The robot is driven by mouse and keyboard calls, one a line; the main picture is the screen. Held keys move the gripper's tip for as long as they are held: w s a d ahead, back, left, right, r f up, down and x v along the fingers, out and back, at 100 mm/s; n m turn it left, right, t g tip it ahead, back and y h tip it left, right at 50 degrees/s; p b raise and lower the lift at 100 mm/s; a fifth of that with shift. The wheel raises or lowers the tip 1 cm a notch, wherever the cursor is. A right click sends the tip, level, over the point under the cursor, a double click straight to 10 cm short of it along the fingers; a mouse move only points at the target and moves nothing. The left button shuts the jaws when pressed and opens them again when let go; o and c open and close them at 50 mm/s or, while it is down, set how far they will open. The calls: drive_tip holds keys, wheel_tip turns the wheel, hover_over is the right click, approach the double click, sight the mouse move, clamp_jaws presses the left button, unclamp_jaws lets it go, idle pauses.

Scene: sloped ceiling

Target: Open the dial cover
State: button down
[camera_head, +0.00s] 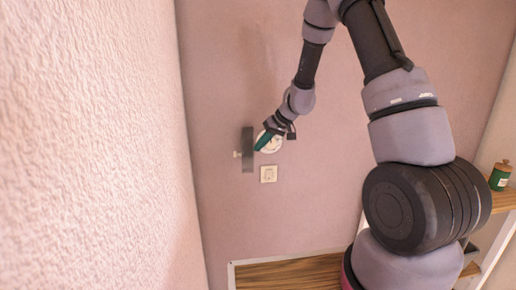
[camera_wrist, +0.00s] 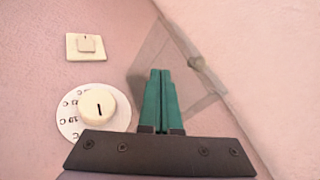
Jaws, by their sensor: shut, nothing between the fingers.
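The dial cover (camera_head: 247,150) is a translucent grey panel with a small knob on its outer side. In the head view it stands swung out to the left of the dial. The cover (camera_wrist: 178,62) also shows in the wrist view, right of the dial and behind my fingertips. The round white thermostat dial (camera_wrist: 75,122) is uncovered, with its knob and markings visible; in the head view my gripper partly hides the dial (camera_head: 272,147). My gripper (camera_head: 262,140) has its teal fingers together and empty, between dial and cover. The fingertips (camera_wrist: 160,72) overlap the cover; I cannot tell whether they touch it.
A square wall switch (camera_head: 268,174) sits just below the dial; it shows in the wrist view (camera_wrist: 86,46) too. A textured pink wall (camera_head: 95,150) stands close on the left. A wooden surface (camera_head: 290,273) lies below, and a green jar (camera_head: 500,176) stands on a shelf at right.

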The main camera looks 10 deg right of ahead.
drive_tip(key=s+d+r+m, duration=0.1)
drive_tip(key=s+d+r, duration=0.2)
drive_tip(key=s+r, duration=0.65)
drive_tip(key=s+d+r+m, duration=0.1)
drive_tip(key=s+d+r, duration=0.35)
drive_tip(key=r, duration=0.75)
drive_tip(key=s+d+r+m+t+h, duration=0.1)
drive_tip(key=s+d+r+m+h, duration=0.1)
drive_tip(key=s, duration=0.7)
drive_tip(key=s+d+r+m+t+h, duration=0.2)
drive_tip(key=s+r+m, duration=0.1)
drive_tip(key=s, duration=0.6)
drive_tip(key=shift+r, duration=0.5)
